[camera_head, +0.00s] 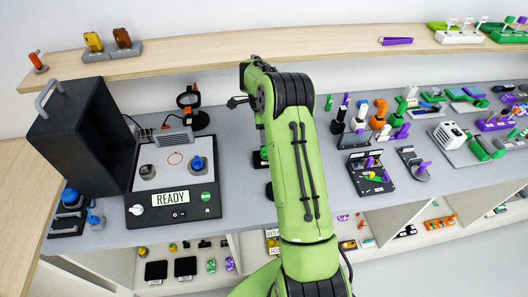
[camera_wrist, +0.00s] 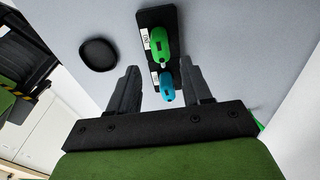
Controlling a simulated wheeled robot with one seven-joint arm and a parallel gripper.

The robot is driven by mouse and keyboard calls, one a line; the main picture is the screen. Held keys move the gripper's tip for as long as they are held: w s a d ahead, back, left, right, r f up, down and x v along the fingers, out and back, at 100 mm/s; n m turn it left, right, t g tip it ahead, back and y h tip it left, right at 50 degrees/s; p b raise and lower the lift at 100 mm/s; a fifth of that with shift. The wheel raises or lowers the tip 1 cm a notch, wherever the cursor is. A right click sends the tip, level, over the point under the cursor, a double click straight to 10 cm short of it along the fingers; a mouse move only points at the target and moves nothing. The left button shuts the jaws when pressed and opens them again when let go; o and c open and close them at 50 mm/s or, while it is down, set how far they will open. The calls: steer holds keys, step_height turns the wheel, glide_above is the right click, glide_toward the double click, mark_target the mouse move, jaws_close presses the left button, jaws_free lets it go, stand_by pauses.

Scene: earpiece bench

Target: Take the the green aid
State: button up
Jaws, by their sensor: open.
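In the wrist view, the green aid (camera_wrist: 160,40) lies in the upper slot of a black holder (camera_wrist: 147,18) with white labels. A teal aid (camera_wrist: 166,86) sits just below it in the same holder. My gripper (camera_wrist: 160,67) is open and empty, one finger on each side of the holder. The teal aid shows between the fingers, and the green aid shows just beyond their tips. I cannot tell the height of the fingers above the holder. In the head view, my arm hides most of this spot; a bit of green (camera_head: 264,153) shows at its left edge.
A round black disc (camera_wrist: 98,54) lies left of the holder on the grey bench. In the head view, a device marked READY (camera_head: 170,198) and a dark box (camera_head: 75,135) stand left of my arm. Black trays (camera_head: 366,185) with small parts stand on the right.

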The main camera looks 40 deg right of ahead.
steer(key=f+b, duration=0.1)
steer(key=f, duration=0.1)
steer(key=f+b, duration=0.2)
steer(key=f, duration=0.1)
steer(key=f+b, duration=0.2)
steer(key=f, duration=0.1)
steer(key=shift+s+d+f, duration=0.1)
steer(key=shift+s+d, duration=0.05)
steer(key=shift+d, duration=0.15)
steer(key=shift+c, duration=0.2)
steer(key=c, duration=0.8)
step_height(320, 180, up, 10)
steer(key=p, duration=0.6)
steer(key=shift+p, duration=0.35)
